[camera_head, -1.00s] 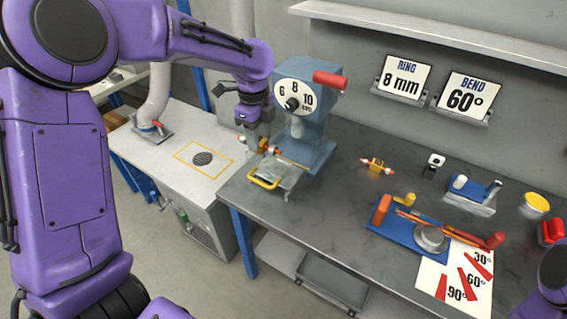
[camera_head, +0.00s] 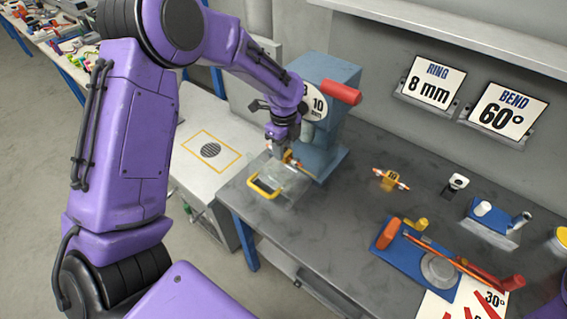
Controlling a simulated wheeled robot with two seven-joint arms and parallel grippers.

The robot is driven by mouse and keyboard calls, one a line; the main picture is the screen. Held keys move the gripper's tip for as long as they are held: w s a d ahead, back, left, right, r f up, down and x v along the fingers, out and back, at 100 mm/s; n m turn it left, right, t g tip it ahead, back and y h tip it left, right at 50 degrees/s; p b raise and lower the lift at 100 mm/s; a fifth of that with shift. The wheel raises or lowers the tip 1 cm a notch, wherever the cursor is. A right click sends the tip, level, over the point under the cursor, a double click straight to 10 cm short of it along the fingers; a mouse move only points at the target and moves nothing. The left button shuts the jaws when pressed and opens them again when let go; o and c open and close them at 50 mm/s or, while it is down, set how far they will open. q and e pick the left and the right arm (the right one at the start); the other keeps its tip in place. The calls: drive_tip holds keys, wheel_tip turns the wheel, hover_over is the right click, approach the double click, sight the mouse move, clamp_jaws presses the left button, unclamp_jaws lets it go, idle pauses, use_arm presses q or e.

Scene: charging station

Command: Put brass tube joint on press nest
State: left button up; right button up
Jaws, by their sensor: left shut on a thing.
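My left gripper (camera_head: 285,148) reaches down in front of the blue press (camera_head: 328,125). It is shut on a small brass tube joint (camera_head: 291,160) with an orange part, mostly hidden by the fingers. The joint is low over the clear guard with a yellow handle (camera_head: 264,186) at the foot of the press. The press nest itself is hidden or too small to make out, and I cannot tell whether the joint touches it. My right gripper is out of view.
The press has a red lever (camera_head: 342,92) and a dial partly hidden by my arm. A blue bending jig (camera_head: 388,232) with orange handles stands at right, by an angle sheet (camera_head: 447,303). Signs read "RING 8 mm" (camera_head: 432,83) and "BEND 60°" (camera_head: 503,111).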

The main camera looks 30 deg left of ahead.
use_arm(q)
wheel_tip(320, 180, down, 3)
drive_tip(key=shift+w, duration=0.1)
wheel_tip(320, 180, down, 4)
drive_tip(key=shift+f+p, duration=0.25)
drive_tip(key=shift+p, duration=0.45)
drive_tip(key=shift+f, duration=0.25)
drive_tip(key=shift+f, duration=0.15)
drive_tip(key=o, duration=1.1)
